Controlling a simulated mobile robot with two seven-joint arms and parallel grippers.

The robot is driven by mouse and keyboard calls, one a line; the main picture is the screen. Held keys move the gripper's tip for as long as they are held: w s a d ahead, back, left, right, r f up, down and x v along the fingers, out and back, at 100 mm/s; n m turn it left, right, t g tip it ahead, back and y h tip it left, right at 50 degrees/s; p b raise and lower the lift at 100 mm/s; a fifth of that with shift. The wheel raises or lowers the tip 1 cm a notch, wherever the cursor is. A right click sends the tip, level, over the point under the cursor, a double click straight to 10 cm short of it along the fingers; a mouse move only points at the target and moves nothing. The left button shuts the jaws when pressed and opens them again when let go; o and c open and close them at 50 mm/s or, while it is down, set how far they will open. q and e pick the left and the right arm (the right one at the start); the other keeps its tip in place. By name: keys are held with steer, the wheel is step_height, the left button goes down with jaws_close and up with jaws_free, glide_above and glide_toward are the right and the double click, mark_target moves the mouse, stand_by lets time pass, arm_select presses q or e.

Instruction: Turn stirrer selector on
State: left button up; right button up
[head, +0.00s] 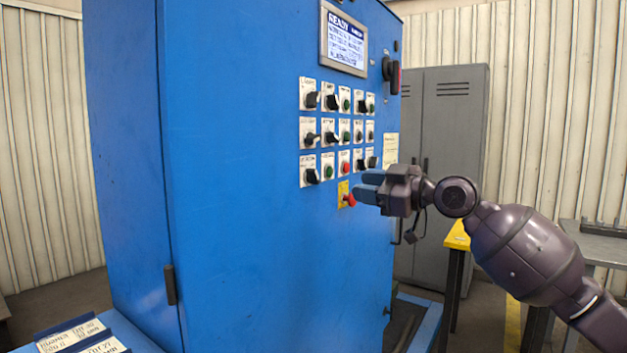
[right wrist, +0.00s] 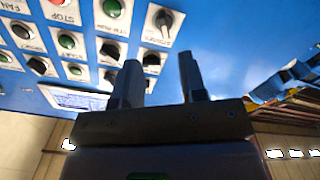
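A black rotary selector (head: 312,176) sits at the lower left of the button panel on the blue cabinet. It also shows in the right wrist view (right wrist: 163,19), in an inverted picture, beyond my fingertips. Its label is too blurred to read surely, so I cannot confirm that it is the stirrer selector. My right gripper (head: 369,186) is open and empty, to the right of this selector in the head view and in front of the panel. Its two fingers stand apart in the right wrist view (right wrist: 158,72), touching no knob that I can see. My left gripper is not in view.
Several other selectors and buttons crowd the panel, with a red emergency button (head: 349,200) below. A display (head: 344,40) is above, and a dark red-handled switch (head: 391,75) is on the right. A grey locker (head: 445,130) and a yellow-topped stand (head: 458,236) are behind my right arm.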

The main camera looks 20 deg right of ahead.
mark_target(319, 179)
steer(key=x, duration=1)
steer(key=shift+s+a+r+b, duration=0.1)
steer(key=shift+a+r+b, duration=0.1)
steer(key=shift+a+b, duration=0.15)
jaws_close()
